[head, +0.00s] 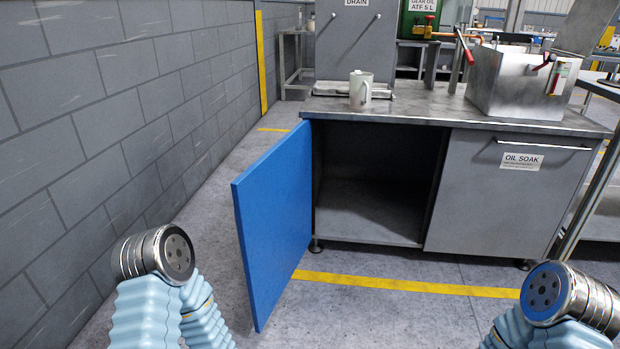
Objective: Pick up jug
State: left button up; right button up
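A pale grey-white jug (360,88) stands upright on the left part of the metal bench top (430,108), near its front edge. Its handle faces right. Parts of both my arms show at the bottom left and bottom right of the head view, well short of the bench. Neither gripper can be seen, and nothing shows touching the jug.
A blue cabinet door (275,225) hangs open at the bench's left, jutting toward me. The cabinet inside (370,210) looks empty. A metal basin (518,85) stands on the bench's right. A grey block wall (110,110) runs along the left.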

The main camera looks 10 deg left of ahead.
aim_at(362, 83)
jog(key=i+j+z, duration=0.25)
jog(key=j, duration=0.5)
jog(key=i+j+z, duration=0.25)
jog(key=j, duration=0.55)
jog(key=i+j+z, duration=0.1)
jog(key=j+z, duration=0.15)
jog(key=j, duration=0.55)
jog(key=j+z, duration=0.25)
jog(key=j, duration=0.6)
